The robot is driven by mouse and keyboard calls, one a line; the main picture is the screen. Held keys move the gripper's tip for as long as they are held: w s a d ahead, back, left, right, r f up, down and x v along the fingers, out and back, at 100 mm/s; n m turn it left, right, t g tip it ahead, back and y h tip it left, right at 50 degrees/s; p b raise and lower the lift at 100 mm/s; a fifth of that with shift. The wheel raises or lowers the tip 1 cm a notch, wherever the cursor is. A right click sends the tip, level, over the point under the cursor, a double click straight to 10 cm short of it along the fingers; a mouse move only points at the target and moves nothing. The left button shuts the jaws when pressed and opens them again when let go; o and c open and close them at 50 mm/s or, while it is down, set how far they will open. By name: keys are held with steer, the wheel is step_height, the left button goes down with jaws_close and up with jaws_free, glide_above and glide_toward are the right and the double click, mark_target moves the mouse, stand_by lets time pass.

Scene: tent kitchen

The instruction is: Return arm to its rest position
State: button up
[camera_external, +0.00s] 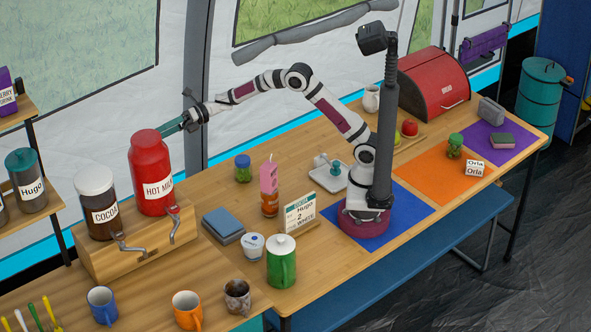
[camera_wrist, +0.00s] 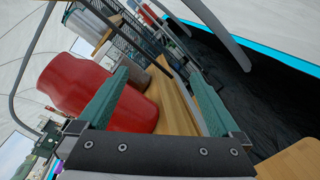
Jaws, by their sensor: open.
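My gripper (camera_external: 166,130) is at the left end of my outstretched arm. Its teal fingers sit beside the top of the red HOT MILK jar (camera_external: 151,172). In the wrist view my gripper (camera_wrist: 159,75) is open, with its fingers well apart. The red jar (camera_wrist: 85,90) shows there at the left, partly behind the left finger. Nothing is clearly held between the fingers; I cannot tell whether a finger touches the jar. My arm reaches across from its round base on the blue mat (camera_external: 415,207).
A COCOA jar (camera_external: 100,205) stands beside the red jar on a wooden dispenser stand (camera_external: 140,240). A red bread box (camera_external: 432,85) stands at the back right.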

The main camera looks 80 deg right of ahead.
steer(key=s+d+r+m+t+h, duration=0.1)
steer(key=s+d+r+m+h, duration=0.15)
steer(key=d+m+h, duration=0.4)
steer(key=s+d+r+m+h, duration=0.2)
steer(key=s+m+h, duration=0.1)
steer(key=m, duration=0.7)
steer(key=s+d+f+m+g+h, duration=0.2)
steer(key=s+f+m+g+h, duration=0.1)
steer(key=s+m, duration=0.45)
steer(key=s+a+f+m+g+y, duration=0.1)
steer(key=s+a+f+m+g, duration=0.2)
steer(key=s, duration=0.8)
steer(key=s+a+f+m+g+y, duration=0.1)
steer(key=s+a+f+m+g, duration=0.2)
steer(key=s+m, duration=0.4)
steer(key=s+a+f+m+g+y, duration=0.1)
steer(key=s+a+f+m+g, duration=0.2)
steer(key=s, duration=1.4)
steer(key=shift+a+f+m+g, duration=0.3)
steer(key=shift+m+g, duration=0.5)
steer(key=shift+m, duration=0.2)
steer(key=shift+s, duration=0.1)
